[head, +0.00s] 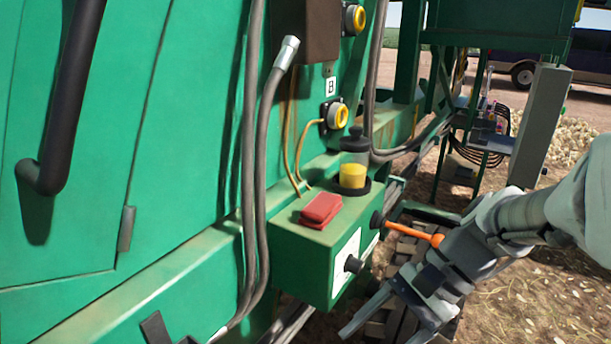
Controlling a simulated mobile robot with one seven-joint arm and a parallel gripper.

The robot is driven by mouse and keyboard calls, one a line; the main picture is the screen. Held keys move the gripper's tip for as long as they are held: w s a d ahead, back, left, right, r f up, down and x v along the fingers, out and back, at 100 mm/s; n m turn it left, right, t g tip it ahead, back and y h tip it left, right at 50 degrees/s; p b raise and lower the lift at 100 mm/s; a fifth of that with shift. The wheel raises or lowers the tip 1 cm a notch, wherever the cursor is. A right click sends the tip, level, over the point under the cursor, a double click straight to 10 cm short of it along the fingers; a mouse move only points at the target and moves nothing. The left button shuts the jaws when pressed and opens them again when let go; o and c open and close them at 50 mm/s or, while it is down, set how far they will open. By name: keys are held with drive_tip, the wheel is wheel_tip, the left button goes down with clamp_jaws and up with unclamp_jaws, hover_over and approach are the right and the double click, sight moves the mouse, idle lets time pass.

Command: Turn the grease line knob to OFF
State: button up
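A green box (313,244) on the machine's side carries a reservoir of yellow grease (353,176) with a dark cap.
A red block (321,209) lies on the box top. Grey hoses (263,150) run down the green wall left of the box. Yellow round buttons (337,115) are on the wall above. A grey post (540,125) stands at the right. Straw-covered ground lies below right.

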drive_tip(key=w+d+m+t+y, duration=0.25)
drive_tip(key=w+m+y, duration=0.2)
drive_tip(key=m, duration=0.25)
drive_tip(key=m+t+y, duration=0.2)
drive_tip(key=m+t, duration=0.8)
drive_tip(key=m, duration=0.6)
approach(361, 268)
drive_tip(key=x, duration=0.9)
drive_tip(key=shift+w+a+r+p, duration=0.15)
drive_tip(key=shift+a+p, duration=0.1)
drive_tip(key=shift+p, duration=0.15)
clamp_jaws()
